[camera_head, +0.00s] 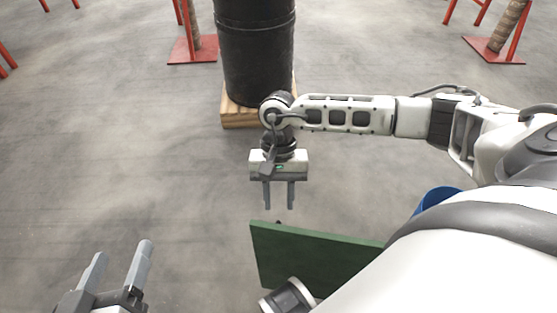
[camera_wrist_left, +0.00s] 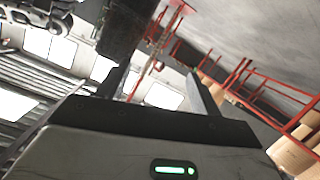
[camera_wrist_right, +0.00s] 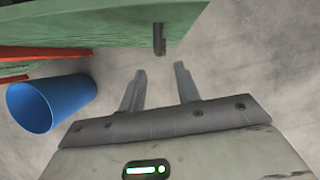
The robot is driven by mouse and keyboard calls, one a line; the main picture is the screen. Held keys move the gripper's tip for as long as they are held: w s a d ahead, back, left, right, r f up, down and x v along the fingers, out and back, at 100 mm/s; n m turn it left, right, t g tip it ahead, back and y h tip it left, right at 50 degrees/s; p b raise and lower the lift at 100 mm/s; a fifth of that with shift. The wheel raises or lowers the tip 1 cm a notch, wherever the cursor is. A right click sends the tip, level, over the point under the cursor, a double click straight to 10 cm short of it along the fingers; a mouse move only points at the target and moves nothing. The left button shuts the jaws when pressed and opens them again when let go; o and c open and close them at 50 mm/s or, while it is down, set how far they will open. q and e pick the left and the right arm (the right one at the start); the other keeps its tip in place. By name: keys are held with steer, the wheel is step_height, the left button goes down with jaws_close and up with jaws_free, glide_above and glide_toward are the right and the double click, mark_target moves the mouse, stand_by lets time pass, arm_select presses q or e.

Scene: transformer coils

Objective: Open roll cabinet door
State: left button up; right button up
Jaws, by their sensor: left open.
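The roll cabinet shows as a green panel (camera_head: 310,252) below my right gripper in the head view. In the right wrist view a green surface (camera_wrist_right: 85,22) crosses the top, with a small dark handle (camera_wrist_right: 159,38) jutting from it. My right gripper (camera_head: 278,208) points down at the panel's far edge. Its fingers are apart and empty, and in the right wrist view its tips (camera_wrist_right: 159,70) are just short of the handle, apparently not touching it. My left gripper (camera_head: 122,249) is open and empty at the lower left, far from the cabinet.
A blue cylindrical container (camera_wrist_right: 50,102) is beside the cabinet, near a red bar (camera_wrist_right: 45,52). A black cylinder (camera_head: 255,50) stands on a wooden base (camera_head: 240,118) behind my right gripper. Red stands (camera_head: 192,48) are at the back. The floor at left is clear.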

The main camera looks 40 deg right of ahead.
steer(key=b+x, duration=0.1)
steer(key=x, duration=0.7)
steer(key=shift+a+b, duration=0.1)
steer(key=shift+b, duration=0.3)
steer(key=shift+s+a+f, duration=0.1)
steer(key=shift+s+f, duration=0.05)
steer(key=shift+f, duration=0.25)
arm_select(q)
steer(key=shift+w+d+r+n+t+h, duration=0.25)
steer(key=shift+d+r+n+t+h, duration=0.1)
steer(key=shift+r+n+h, duration=0.25)
steer(key=shift+r, duration=0.15)
arm_select(e)
jaws_close()
